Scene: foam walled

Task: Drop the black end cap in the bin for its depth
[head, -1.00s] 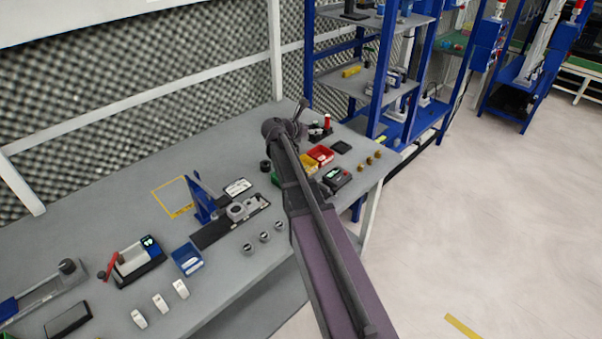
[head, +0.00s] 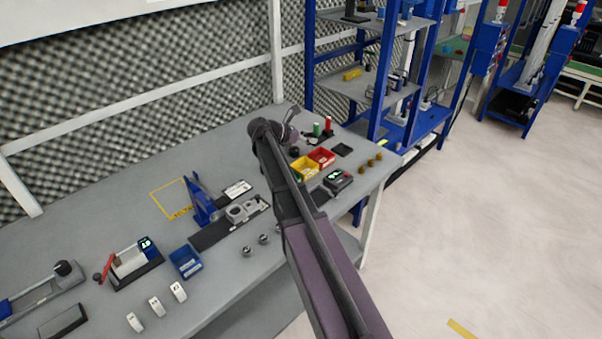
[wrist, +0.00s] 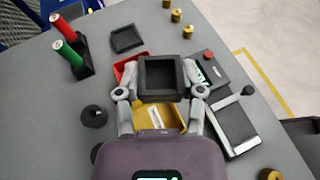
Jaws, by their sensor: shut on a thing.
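My gripper (wrist: 160,76) is shut on the black end cap (wrist: 160,94), a square black piece with a hollow middle, and holds it above the bins. In the wrist view the cap partly covers the red bin (wrist: 126,72) and the back of the yellow bin (wrist: 158,117). In the head view my gripper (head: 290,122) is over the back right of the bench, and I cannot make out the cap there. The yellow bin (head: 303,170) and red bin (head: 322,157) stand side by side. Their labels are too small to read.
A flat black square tray (wrist: 127,39) lies beyond the bins. Red and green cylinders (wrist: 66,42) stand in a black holder. A black round part (wrist: 94,116) sits left. A device with a red button (wrist: 208,68) and several brass pieces (wrist: 182,30) lie right.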

